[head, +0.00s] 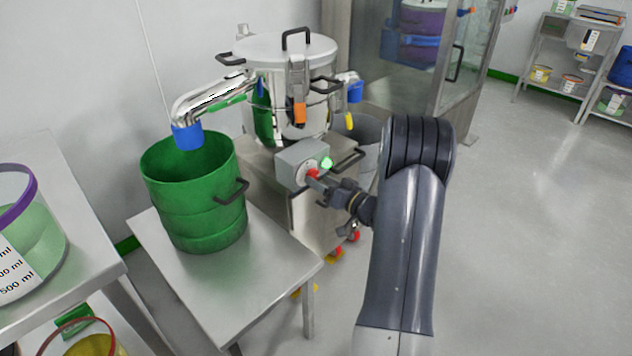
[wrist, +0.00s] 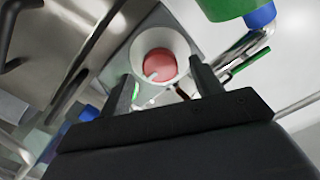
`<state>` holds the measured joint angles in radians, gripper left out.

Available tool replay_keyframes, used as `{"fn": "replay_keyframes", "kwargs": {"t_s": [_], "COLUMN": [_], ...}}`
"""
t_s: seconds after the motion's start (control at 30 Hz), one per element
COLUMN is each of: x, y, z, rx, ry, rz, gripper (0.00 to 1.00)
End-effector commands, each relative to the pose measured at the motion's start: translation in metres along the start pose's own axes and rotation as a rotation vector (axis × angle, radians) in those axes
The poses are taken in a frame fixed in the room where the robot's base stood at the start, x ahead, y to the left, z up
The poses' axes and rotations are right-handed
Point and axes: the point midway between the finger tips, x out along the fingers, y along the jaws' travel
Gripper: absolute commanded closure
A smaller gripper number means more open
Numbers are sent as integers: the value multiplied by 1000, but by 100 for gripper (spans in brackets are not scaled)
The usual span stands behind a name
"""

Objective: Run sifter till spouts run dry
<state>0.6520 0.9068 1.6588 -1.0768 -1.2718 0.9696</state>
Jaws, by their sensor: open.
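The sifter (head: 285,85) is a steel drum with a clamped lid on a steel base. Its left spout (head: 182,105) ends in a blue sleeve (head: 188,136) over an open green drum (head: 195,205). A second blue-ended spout (head: 355,90) is at its right. I see no powder falling from either. The grey control box (head: 292,160) has a lit green lamp (head: 327,162) and a red knob (head: 312,173). In the wrist view the knob (wrist: 158,62) sits on a pale disc. My open gripper (wrist: 165,82) faces it, one finger on each side; contact is unclear.
The green drum stands on a steel table (head: 270,262). A steel bench (head: 60,290) with a clear tub (head: 30,240) is at the left. A glass-fronted cabinet (head: 460,60) stands behind the sifter. The floor (head: 540,220) at the right is clear.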

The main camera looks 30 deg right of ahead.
Motion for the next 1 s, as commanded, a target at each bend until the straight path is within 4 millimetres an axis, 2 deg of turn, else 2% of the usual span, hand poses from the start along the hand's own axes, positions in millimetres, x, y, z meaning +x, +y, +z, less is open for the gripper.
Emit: {"fn": "replay_keyframes", "kwargs": {"t_s": [0.1,0.2,0.5,1.0], "x": [14,20,22,22], "y": [0,0,0,0], "z": [1,1,0,0], "rx": [0,1,1,1], "ry": [-1,0,0,0], "rz": [-2,-1,0,0], "gripper": [39,39,39,79]}}
